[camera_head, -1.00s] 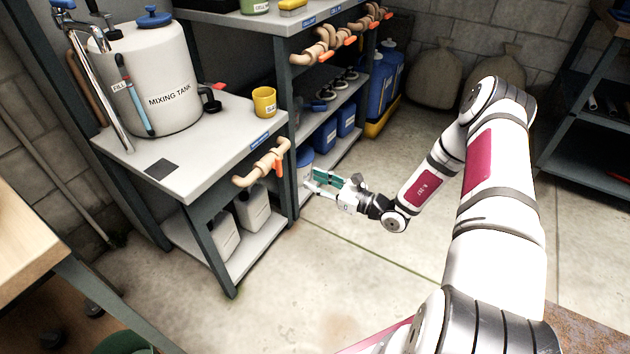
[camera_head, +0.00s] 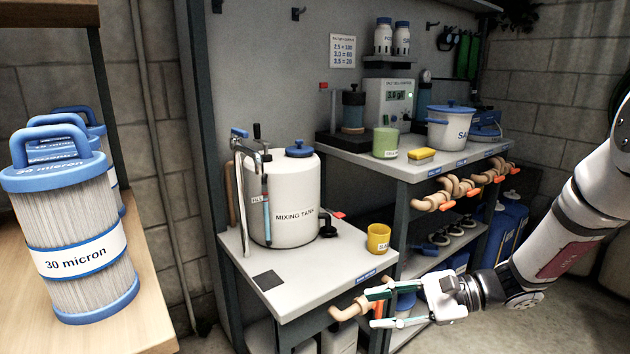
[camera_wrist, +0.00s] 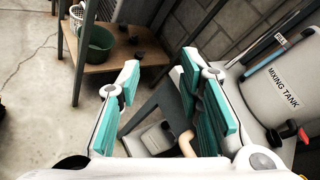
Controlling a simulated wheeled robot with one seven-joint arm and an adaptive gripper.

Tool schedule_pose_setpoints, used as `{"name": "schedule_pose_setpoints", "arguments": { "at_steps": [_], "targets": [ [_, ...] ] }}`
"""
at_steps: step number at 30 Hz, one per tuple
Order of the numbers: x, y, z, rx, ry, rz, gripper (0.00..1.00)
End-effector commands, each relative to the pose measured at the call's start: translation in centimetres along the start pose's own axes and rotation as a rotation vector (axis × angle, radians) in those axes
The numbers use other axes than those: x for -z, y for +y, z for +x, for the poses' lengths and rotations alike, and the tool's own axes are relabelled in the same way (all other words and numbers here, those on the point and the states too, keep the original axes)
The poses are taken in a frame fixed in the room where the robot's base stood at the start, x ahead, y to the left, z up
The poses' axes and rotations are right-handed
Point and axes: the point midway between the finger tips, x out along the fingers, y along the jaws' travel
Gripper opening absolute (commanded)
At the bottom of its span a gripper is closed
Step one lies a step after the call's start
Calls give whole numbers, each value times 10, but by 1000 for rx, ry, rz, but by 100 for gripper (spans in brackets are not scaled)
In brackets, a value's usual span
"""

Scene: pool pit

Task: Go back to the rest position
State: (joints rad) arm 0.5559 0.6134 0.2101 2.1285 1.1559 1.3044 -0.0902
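My gripper (camera_head: 376,308) is at the lower right of the head view, in front of the right front corner of the mixing tank table (camera_head: 330,268). Its two teal-padded fingers are spread apart. In the wrist view my gripper (camera_wrist: 160,95) is open, with nothing between the pads. Beyond the fingers in that view are a lower shelf with a white container (camera_wrist: 157,138) and part of a tan pipe (camera_wrist: 187,143). In the head view the fingers partly hide the tan pipe (camera_head: 347,310) below the table edge.
The mixing tank (camera_head: 283,215) and a yellow cup (camera_head: 378,239) stand on the table. A counter (camera_head: 440,165) behind holds a pot (camera_head: 451,128) and a green cup (camera_head: 385,142). Filter cartridges (camera_head: 75,240) stand on a wooden shelf at left. Open floor shows in the wrist view (camera_wrist: 28,75).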

Motion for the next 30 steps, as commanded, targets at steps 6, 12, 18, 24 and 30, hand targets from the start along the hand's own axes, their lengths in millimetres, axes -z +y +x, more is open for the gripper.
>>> {"name": "schedule_pose_setpoints", "arguments": {
  "at_steps": [6,12,18,24,30],
  "targets": [
    [-77,35,3,-276,63,-204,33],
    [-132,76,-7,-509,138,-376,33],
    [-174,121,-26,-721,231,-545,33],
    [-202,164,-55,-907,345,-707,33],
    [-216,198,-86,-1049,462,-845,33]
  ]
}}
